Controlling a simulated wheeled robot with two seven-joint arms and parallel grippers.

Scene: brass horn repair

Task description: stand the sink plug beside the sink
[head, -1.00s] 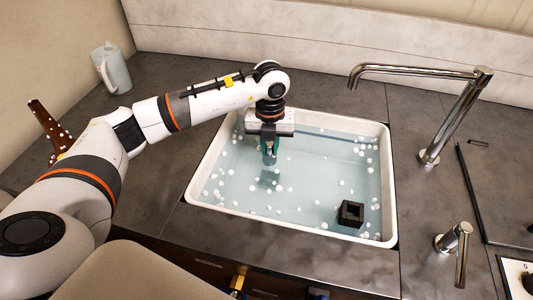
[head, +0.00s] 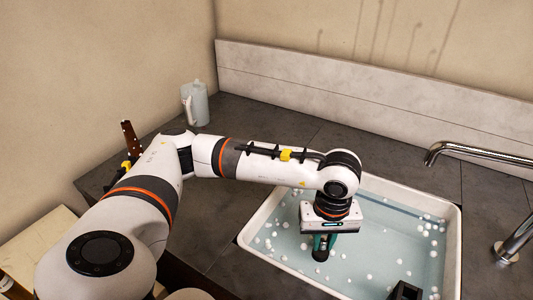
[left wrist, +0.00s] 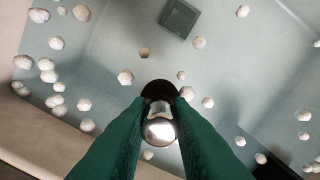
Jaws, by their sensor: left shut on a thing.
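The sink plug (left wrist: 158,108) has a dark round body and a shiny chrome knob. My left gripper (left wrist: 157,98) is shut on it, with its green fingers on both sides. In the head view my left gripper (head: 325,240) points down over the left part of the white sink (head: 459,250), with the dark plug (head: 320,255) at its tips. How high the plug is above the water I cannot tell. In the left wrist view the sink's pale rim (left wrist: 30,140) lies at lower left. My right gripper is not in view.
Several white balls (head: 371,277) are in the sink's water. A black block (head: 405,291) is at the sink's front right. A chrome tap (head: 480,150) reaches in from the right. A pale jug (head: 196,103) stands at the back left. The dark counter (head: 265,125) behind the sink is clear.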

